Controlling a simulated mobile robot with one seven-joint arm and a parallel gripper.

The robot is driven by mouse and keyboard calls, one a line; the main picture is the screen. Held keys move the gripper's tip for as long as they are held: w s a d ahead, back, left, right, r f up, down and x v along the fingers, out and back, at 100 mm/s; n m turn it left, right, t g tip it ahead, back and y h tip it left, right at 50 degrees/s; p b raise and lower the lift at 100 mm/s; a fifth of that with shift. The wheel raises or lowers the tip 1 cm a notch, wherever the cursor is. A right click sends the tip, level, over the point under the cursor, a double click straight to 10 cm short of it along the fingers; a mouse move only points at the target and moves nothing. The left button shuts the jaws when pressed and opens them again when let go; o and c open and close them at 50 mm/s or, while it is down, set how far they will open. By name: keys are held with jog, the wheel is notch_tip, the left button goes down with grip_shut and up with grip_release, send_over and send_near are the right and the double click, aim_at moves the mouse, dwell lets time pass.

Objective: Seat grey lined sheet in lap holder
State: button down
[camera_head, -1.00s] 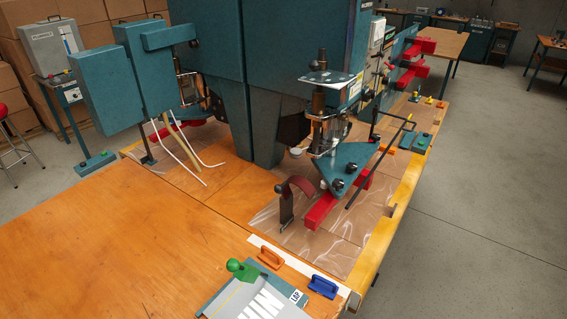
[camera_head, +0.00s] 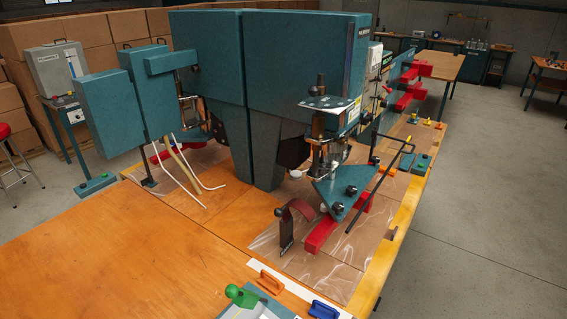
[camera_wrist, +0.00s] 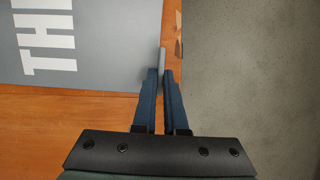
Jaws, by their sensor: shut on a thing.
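In the wrist view, my gripper (camera_wrist: 162,72) is shut on a thin grey edge at its fingertips, which seems to belong to the grey sheet. The grey sheet (camera_wrist: 100,60) lies flat in view to the upper left, with large white letters reading "THI" before the frame cuts them off. Its far part is out of view. In the head view, the lap holder (camera_head: 277,303) shows only its upper end at the bottom edge, with a green knob (camera_head: 240,296) at its left. My gripper is not in the head view, so its place relative to the holder cannot be told.
An orange handle (camera_head: 271,281) and a blue handle (camera_head: 323,310) stand on a white strip beside the holder. The large teal welding machine (camera_head: 270,80) stands behind, with red arms low on the bench. The wooden table (camera_head: 120,270) is clear at left.

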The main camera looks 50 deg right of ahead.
jog(key=shift+w+a+f, duration=0.2)
jog(key=shift+w+a, duration=0.1)
jog(key=shift+w, duration=0.1)
jog(key=c, duration=0.9)
grip_release()
jog(key=shift+d+r+p, duration=0.1)
jog(key=shift+r+p, duration=0.55)
jog(key=shift+p, duration=0.5)
jog(key=shift+s+d+r+p, duration=0.1)
jog(key=shift+s+r+p, duration=0.15)
jog(key=shift+r+p, duration=0.4)
jog(key=shift+s+d+r+p, duration=0.1)
jog(key=shift+s+r+p, duration=0.15)
jog(key=shift+r+p, duration=0.35)
jog(key=s+r+p, duration=0.2)
jog(key=s+p, duration=0.5)
jog(key=s, duration=0.1)
jog(key=shift+d+r, duration=0.15)
jog(key=shift+r, duration=0.2)
